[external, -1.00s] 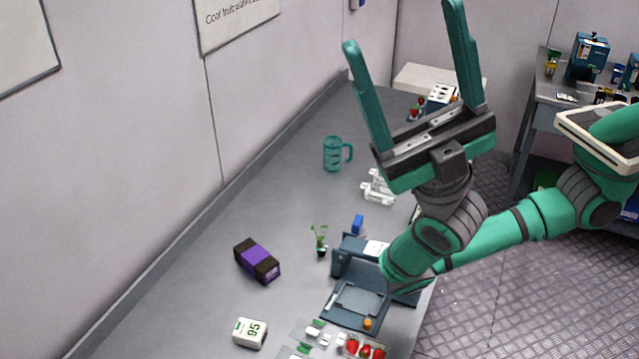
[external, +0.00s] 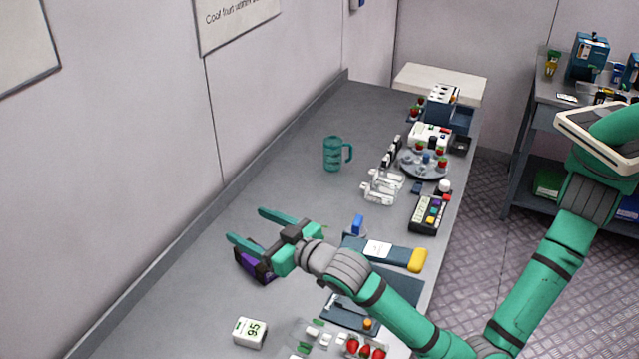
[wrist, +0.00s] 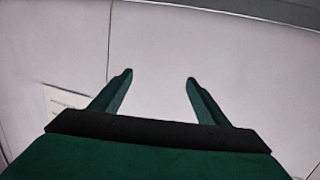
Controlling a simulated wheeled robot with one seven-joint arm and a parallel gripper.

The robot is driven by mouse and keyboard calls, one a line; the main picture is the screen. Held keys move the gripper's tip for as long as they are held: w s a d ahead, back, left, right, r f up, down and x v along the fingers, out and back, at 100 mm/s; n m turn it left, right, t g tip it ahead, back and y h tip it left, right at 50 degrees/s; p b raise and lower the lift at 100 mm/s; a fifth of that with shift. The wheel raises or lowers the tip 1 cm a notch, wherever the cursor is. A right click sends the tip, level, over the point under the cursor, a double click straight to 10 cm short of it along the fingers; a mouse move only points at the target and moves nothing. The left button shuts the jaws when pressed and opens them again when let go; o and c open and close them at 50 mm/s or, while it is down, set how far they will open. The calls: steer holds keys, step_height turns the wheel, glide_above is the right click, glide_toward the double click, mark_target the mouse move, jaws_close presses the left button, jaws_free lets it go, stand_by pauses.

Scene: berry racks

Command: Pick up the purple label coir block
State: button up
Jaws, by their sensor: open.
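The coir block with the purple label (external: 250,266) is a dark brown block with a purple band. It lies on the grey table, left of the middle in the external view. My gripper (external: 247,226) is above it and hides its upper right part. The jaws are open with nothing between them, and the fingers point left toward the wall. The block is not visible in the wrist view.
A teal mug (external: 333,154) stands farther back. Strawberries (external: 365,348) and a dark scale (external: 350,310) are to the right. The table strip along the wall is clear.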

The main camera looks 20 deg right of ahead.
mark_target(257, 262)
steer(key=d+f+h, duration=0.1)
steer(key=f, duration=0.4)
steer(key=w+d+f+m+g, duration=0.1)
steer(key=d+f, duration=0.1)
steer(key=f, duration=0.3)
steer(key=d+f+h, duration=0.1)
steer(key=f, duration=0.5)
steer(key=shift+w+d+m+g+h, duration=0.2)
steer(key=shift+d+m+g+h, duration=0.1)
steer(key=shift+d, duration=0.1)
steer(key=x, duration=0.5)
steer(key=shift+d+f, duration=0.2)
steer(key=shift+f, duration=0.15)
steer(key=shift+x, duration=2.9)
steer(key=c, duration=1.4)
